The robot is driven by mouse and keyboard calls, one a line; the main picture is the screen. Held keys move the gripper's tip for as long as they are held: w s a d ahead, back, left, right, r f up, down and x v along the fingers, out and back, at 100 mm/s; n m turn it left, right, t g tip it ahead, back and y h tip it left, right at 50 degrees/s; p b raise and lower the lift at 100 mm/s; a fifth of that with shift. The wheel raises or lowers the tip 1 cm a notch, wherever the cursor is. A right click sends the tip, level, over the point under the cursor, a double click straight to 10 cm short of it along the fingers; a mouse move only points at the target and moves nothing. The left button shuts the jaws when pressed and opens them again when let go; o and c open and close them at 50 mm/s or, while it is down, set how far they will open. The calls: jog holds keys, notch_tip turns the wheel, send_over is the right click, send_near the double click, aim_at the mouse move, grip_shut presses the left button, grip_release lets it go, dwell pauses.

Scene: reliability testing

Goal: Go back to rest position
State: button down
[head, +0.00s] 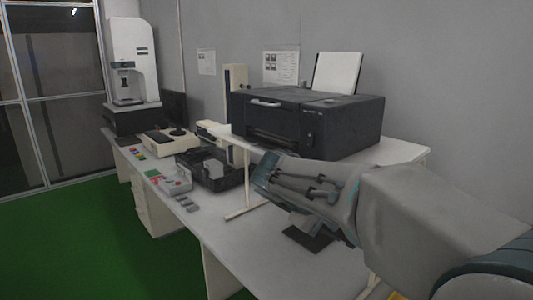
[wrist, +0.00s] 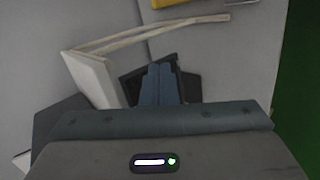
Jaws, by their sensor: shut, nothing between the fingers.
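My gripper (wrist: 161,70) shows in the wrist view with its two blue-grey fingers together, shut and empty. It is over the white table, above a dark flat pad (wrist: 130,83) that the fingers partly cover. In the head view my arm reaches in from the right, and its hand is over the table in front of the printer stand. The fingertips are hard to make out there. The dark pad (head: 306,239) lies on the table below the hand.
A black printer (head: 306,120) stands on a raised white shelf (head: 405,150) close behind my arm. A black tray (head: 215,180), a red-and-grey box (head: 174,183) and a cream device (head: 168,143) are further left. The table front (head: 250,250) is clear. Green floor (head: 75,240) lies left.

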jog(key=s+f+m+g+y, duration=0.1)
jog(key=s+f+m+y, duration=0.2)
jog(key=s+f, duration=0.4)
jog(key=s+f+m+g+y, duration=0.1)
jog(key=s+f+m+y, duration=0.2)
jog(key=s, duration=0.9)
notch_tip(320, 180, down, 4)
jog(key=shift+s+d+r+y, duration=0.15)
jog(key=shift+s+y, duration=0.2)
jog(key=shift+y, duration=0.75)
